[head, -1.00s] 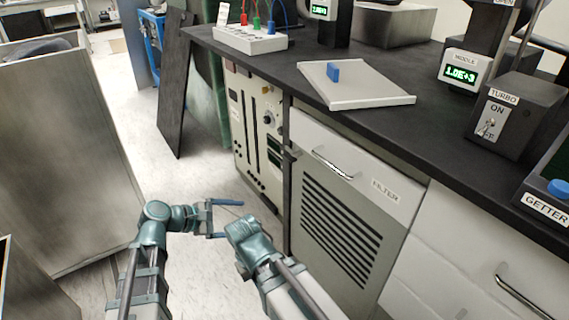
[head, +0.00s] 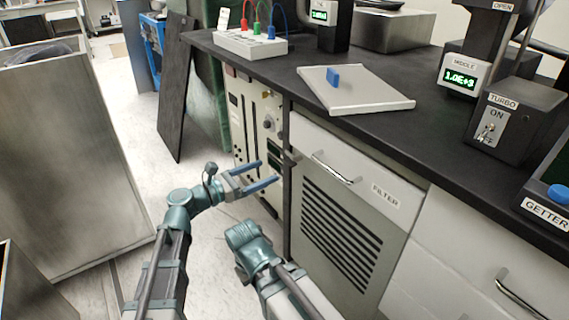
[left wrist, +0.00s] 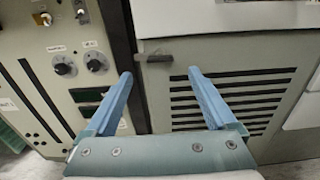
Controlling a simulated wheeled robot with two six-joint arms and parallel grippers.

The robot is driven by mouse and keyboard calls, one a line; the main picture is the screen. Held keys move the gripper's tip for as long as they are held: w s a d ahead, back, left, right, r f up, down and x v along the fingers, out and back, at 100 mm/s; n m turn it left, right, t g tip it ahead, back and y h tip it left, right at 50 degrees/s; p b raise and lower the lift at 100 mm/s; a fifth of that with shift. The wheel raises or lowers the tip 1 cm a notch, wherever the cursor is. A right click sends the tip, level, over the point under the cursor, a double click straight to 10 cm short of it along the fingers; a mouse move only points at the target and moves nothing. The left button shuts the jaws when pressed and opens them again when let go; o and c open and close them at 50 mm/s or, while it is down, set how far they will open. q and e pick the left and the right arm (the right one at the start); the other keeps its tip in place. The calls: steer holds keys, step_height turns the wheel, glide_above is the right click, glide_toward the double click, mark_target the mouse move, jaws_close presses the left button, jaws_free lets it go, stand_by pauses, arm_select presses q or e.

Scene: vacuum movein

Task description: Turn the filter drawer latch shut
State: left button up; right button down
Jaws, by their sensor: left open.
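The filter drawer (head: 345,160) is a white front with a metal handle and a FILTER label, above a louvred panel. A small dark latch (left wrist: 157,58) lies roughly level at the drawer's lower left corner in the left wrist view; in the head view it is a small dark piece (head: 291,154). My left gripper (head: 268,172) is open and empty, pointing at the cabinet, left of and below the latch in the head view. In its wrist view the latch shows between and beyond the blue fingertips (left wrist: 160,73), apart from them. My right wrist shows below, but its fingers are hidden.
An instrument rack with knobs (head: 262,130) stands left of the filter cabinet. A metal box (head: 70,160) stands at the left. The floor between is clear.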

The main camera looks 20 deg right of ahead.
mark_target(287, 162)
arm_select(q)
steer(key=x, duration=0.8)
steer(key=shift+c, duration=0.3)
